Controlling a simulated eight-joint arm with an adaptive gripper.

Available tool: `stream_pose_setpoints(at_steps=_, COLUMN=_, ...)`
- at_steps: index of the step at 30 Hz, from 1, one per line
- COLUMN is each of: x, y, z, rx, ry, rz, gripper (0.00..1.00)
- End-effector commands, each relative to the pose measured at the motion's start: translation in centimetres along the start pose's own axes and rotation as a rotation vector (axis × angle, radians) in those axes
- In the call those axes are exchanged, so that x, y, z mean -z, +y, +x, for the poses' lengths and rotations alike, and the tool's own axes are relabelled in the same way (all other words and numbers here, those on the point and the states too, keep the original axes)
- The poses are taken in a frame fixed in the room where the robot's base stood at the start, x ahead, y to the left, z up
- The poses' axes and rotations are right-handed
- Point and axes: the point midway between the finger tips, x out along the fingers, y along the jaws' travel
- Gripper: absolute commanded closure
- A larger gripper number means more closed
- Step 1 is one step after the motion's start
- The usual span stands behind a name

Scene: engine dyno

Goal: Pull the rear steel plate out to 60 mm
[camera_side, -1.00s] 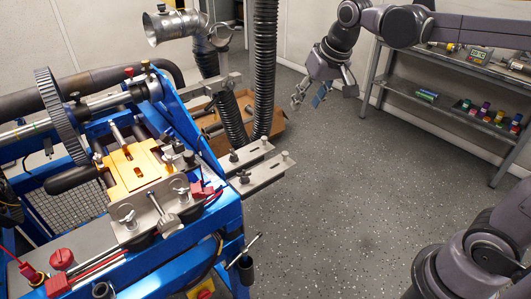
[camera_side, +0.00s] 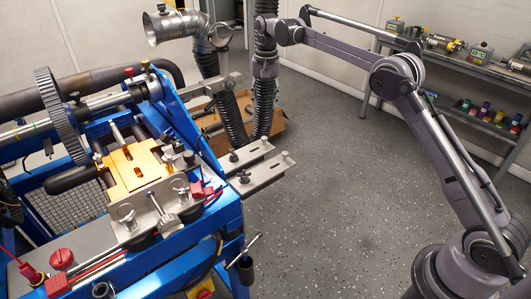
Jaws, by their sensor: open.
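Two slotted steel plates jut to the right from the blue frame, a farther one (camera_side: 251,154) and a nearer one (camera_side: 268,174), each with a small knob at its outer end. A further steel bar (camera_side: 208,88) sticks out higher up behind them. I cannot tell for certain which one is the rear steel plate, nor how far it is out.
A black corrugated hose (camera_side: 265,12) hangs behind my gripper, and another (camera_side: 232,120) runs beside it. A cardboard box (camera_side: 276,133) is on the floor behind the plates. The blue frame (camera_side: 185,115) borders them at left. The floor (camera_side: 330,200) to the right is clear.

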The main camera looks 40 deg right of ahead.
Motion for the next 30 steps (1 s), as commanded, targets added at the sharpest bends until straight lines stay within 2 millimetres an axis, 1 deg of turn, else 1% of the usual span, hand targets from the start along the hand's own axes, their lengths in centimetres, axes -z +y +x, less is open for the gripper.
stream_pose_setpoints(at_steps=1, x=0.4, y=-0.1, z=0.9, rx=-0.007, ry=-0.009, rz=0.016, gripper=0.55)
stream_pose_setpoints(at_steps=3, x=0.7, y=-0.2, z=1.7, rx=-0.016, ry=-0.020, rz=0.032, gripper=0.55)
stream_pose_setpoints(at_steps=11, x=0.9, y=-0.3, z=3.3, rx=-0.027, ry=-0.033, rz=0.055, gripper=0.55)
stream_pose_setpoints(at_steps=14, x=0.9, y=-0.2, z=4.3, rx=-0.027, ry=-0.033, rz=0.054, gripper=0.55)
stream_pose_setpoints(at_steps=17, x=0.8, y=-0.2, z=5.7, rx=-0.027, ry=-0.033, rz=0.054, gripper=0.55)
stream_pose_setpoints(at_steps=24, x=0.7, y=-0.1, z=10.0, rx=-0.026, ry=-0.032, rz=0.053, gripper=0.55)
stream_pose_setpoints(at_steps=27, x=0.6, y=0.0, z=11.5, rx=-0.026, ry=-0.032, rz=0.053, gripper=0.55)
stream_pose_setpoints(at_steps=30, x=0.6, y=0.0, z=12.5, rx=-0.026, ry=-0.032, rz=0.053, gripper=0.55)
